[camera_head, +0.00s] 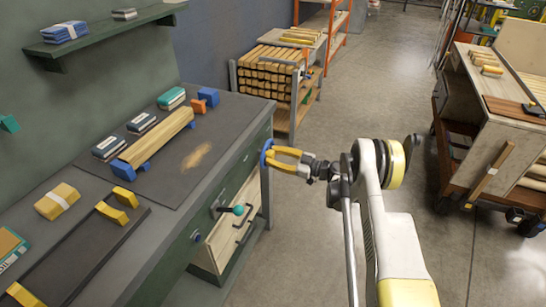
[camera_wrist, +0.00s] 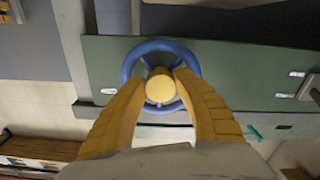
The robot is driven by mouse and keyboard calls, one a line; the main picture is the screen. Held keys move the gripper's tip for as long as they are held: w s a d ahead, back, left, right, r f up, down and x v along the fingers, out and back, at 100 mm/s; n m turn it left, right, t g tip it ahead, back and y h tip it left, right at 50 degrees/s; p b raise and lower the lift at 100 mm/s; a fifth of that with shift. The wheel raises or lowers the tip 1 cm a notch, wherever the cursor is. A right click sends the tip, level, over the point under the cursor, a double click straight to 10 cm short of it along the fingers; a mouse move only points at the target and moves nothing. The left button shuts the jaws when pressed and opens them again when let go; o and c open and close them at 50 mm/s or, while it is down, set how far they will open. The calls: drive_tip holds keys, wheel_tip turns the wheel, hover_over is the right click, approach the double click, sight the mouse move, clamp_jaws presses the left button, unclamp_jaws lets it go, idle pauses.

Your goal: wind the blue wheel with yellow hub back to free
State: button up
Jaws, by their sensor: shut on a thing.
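The blue wheel (camera_wrist: 133,57) with a round yellow hub (camera_wrist: 159,88) is in the middle of the wrist view, in front of a green panel. In the head view the wheel (camera_head: 265,154) shows as a small blue ring on the right end of the green bench. My gripper (camera_head: 274,154) reaches it from the right with yellow fingers. In the wrist view the fingers (camera_wrist: 160,82) close in from both sides over the hub, shut on it. The fingers hide the lower sides of the wheel. I cannot tell how far the wheel is turned.
On the bench top, a long wooden piece (camera_head: 158,138) lies between blue and orange blocks. A teal-knobbed lever (camera_head: 238,210) and drawers are on the bench front. A rack of timber (camera_head: 270,75) stands behind. A wooden cart (camera_head: 490,130) is at right. The floor between is clear.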

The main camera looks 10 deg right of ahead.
drive_tip(key=o, duration=0.9)
drive_tip(key=v, duration=1.2)
